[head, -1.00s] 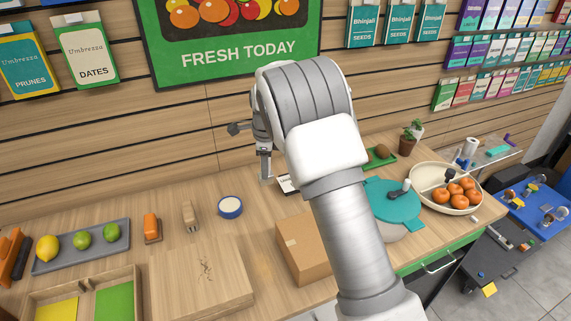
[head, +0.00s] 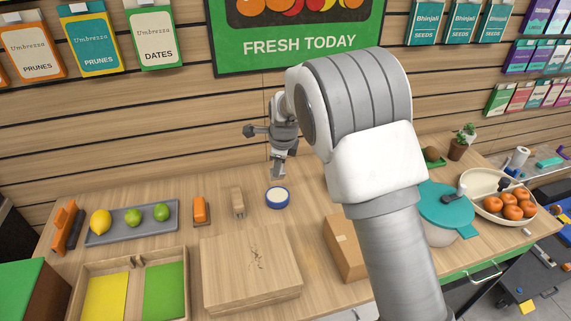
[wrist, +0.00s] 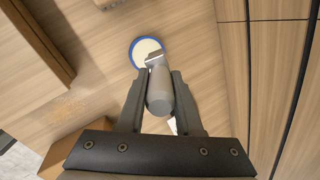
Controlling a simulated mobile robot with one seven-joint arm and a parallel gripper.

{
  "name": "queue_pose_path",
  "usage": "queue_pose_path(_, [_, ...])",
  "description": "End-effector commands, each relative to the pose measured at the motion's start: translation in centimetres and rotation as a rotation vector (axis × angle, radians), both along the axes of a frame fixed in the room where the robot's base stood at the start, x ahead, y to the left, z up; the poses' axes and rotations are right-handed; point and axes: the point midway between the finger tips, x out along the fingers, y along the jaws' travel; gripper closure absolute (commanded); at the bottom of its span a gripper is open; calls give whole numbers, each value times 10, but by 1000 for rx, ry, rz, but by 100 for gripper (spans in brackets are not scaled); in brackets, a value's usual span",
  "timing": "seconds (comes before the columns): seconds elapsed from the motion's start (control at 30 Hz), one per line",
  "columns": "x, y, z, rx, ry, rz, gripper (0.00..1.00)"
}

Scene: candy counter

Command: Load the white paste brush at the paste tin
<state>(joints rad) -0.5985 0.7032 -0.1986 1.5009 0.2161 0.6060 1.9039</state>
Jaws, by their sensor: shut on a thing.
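The paste tin (head: 278,197) is a round blue tin with a white top surface, on the wooden counter. It also shows in the wrist view (wrist: 137,45), partly hidden by the brush. My gripper (wrist: 158,84) is shut on the brush (wrist: 160,97), which shows a grey rounded handle and a paler flat end. In the head view the brush (head: 278,171) hangs roughly upright, its lower end just above or behind the tin's far rim. I cannot tell whether it touches the tin.
A cardboard box (head: 343,250) stands right. The slatted wall is close behind.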

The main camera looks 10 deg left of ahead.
Motion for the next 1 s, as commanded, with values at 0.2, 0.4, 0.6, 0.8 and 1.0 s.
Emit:
queue_pose_path(0.2, [0, 0, -15, 0, 0, 0, 100])
queue_pose_path(0.4, [0, 0, -37, -1, 0, -1, 100])
queue_pose_path(0.6, [0, 0, -55, 0, 0, -1, 100])
queue_pose_path(0.8, [0, 0, -59, 0, -1, -1, 100])
queue_pose_path(1.0, [0, 0, -58, 0, -1, -1, 100])
